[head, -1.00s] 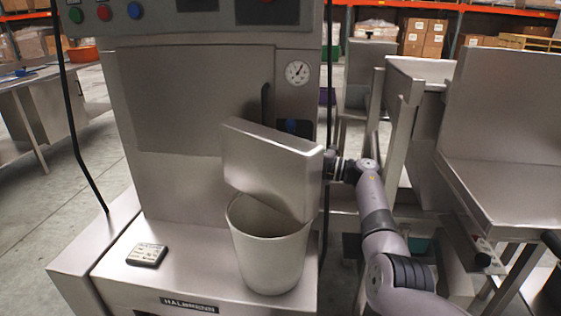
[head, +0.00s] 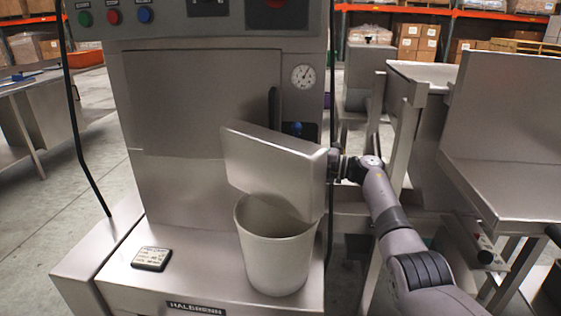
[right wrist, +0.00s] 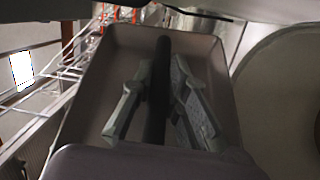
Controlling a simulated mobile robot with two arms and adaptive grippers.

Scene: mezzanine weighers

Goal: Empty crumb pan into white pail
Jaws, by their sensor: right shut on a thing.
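The crumb pan (head: 270,165) is a grey metal box tipped steeply on its side above the white pail (head: 272,255). Its lower edge overlaps the pail's rim in the head view; I cannot tell whether they touch. My right gripper (head: 346,167) is at the pan's right side. I make out no crumbs in the pan. The pail (right wrist: 285,100) shows large at the right there. The pail's bottom is hidden. My left gripper is not in view.
The pail stands on the steel ledge (head: 205,275) of a machine (head: 195,100) with buttons and a gauge. A small labelled block (head: 151,259) lies left of the pail. Steel chutes and frames (head: 500,170) stand close to my right arm.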

